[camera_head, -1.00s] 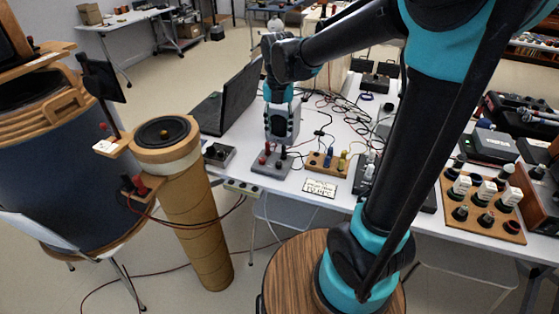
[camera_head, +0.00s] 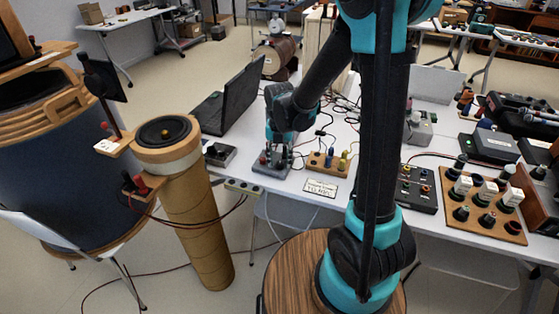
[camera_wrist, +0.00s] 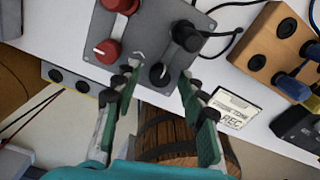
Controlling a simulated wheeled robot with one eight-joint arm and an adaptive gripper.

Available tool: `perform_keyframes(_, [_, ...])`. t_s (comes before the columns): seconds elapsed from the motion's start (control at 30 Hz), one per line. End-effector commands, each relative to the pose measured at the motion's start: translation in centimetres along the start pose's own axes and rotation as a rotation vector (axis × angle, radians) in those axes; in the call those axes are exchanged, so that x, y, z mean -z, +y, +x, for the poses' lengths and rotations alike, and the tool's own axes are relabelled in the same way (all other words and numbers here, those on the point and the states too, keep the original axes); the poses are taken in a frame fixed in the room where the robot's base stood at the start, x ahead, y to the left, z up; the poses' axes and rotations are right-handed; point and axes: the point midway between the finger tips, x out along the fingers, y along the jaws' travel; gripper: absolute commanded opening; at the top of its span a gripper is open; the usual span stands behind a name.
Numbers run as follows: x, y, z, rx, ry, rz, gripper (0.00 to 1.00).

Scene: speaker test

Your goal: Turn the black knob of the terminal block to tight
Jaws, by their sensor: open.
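The terminal block (camera_wrist: 143,50) is a grey plate with red and black posts and two round knobs with white marks. Its black knob (camera_wrist: 159,74) lies near the plate's lower edge in the wrist view. The red knob (camera_wrist: 106,51) is to its left, and the black post (camera_wrist: 187,37) is up and to its right. My gripper (camera_wrist: 157,80) is open, with one fingertip on each side of the black knob. I cannot tell whether they touch it. In the head view my gripper (camera_head: 278,152) is low over the block (camera_head: 271,171) and hides part of it.
A wooden block with blue and yellow plugs (camera_head: 327,161) and a small white card (camera_head: 321,187) are close by on the right. A grey box (camera_head: 220,154) and a laptop (camera_head: 232,101) are on the left. Cables lie behind on the white table.

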Motion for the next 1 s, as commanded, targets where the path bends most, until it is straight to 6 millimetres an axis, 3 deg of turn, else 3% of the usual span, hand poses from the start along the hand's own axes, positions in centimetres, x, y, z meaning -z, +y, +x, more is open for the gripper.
perform_keyframes(0.23, [0.01,-0.01,0.06,0.000,0.000,0.000,0.42])
perform_keyframes(0.6, [0.01,0.00,0.04,0.000,0.000,0.000,0.00])
perform_keyframes(1.0, [0.01,-0.01,0.04,0.000,0.000,0.058,0.00])
